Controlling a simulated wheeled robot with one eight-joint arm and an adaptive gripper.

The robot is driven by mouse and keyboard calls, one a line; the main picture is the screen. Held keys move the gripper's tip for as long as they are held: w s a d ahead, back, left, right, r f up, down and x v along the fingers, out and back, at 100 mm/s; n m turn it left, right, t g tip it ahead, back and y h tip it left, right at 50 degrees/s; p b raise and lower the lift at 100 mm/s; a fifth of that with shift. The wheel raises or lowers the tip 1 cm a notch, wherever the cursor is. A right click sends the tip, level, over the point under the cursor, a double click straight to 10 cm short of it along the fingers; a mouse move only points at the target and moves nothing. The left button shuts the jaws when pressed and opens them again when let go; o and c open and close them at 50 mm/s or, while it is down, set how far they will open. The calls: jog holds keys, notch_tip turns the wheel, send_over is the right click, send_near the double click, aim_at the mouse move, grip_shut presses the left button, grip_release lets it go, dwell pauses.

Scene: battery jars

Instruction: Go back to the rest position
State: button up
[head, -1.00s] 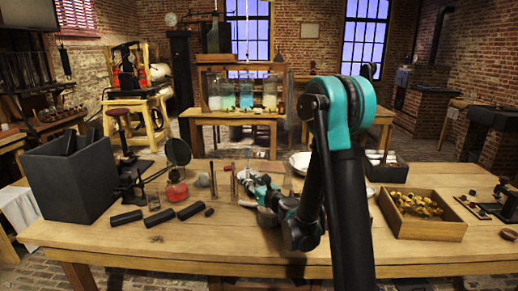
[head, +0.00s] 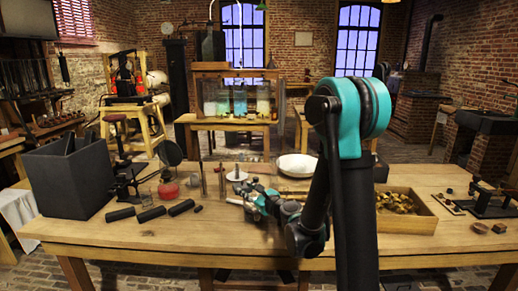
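My arm rises in front of the wooden table (head: 120,235) and bends down over its front middle. My gripper (head: 244,200) is at the far end of the arm, low over the tabletop, small and partly hidden by my own links. I cannot make out its fingers or whether it holds anything. A white bowl (head: 296,165) stands behind it. A small white disc with an upright rod (head: 236,175) stands just behind the gripper area, beside thin upright rods (head: 203,180).
A dark open box (head: 68,185) stands at the left. A wooden tray (head: 408,223) with yellowish pieces is right of my arm. Small black apparatus (head: 490,203) stands far right. The front left table edge is clear.

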jog(key=s+d+f+n+g+h, duration=0.3)
jog(key=s+d+f+n, duration=0.1)
jog(key=s+d+n, duration=0.3)
jog(key=s+d+f+n+g+h, duration=0.3)
jog(key=s+d+n, duration=0.5)
jog(key=s, duration=0.3)
jog(key=s+d+f+n+g+h, duration=0.3)
jog(key=s+d+f+n+h, duration=0.1)
jog(key=s+d+n, duration=0.3)
jog(key=s+f+n, duration=0.1)
jog(key=s+n, duration=0.1)
jog(key=shift+s+d+f+n, duration=0.3)
jog(key=shift+s+f, duration=0.05)
jog(key=shift+s, duration=0.05)
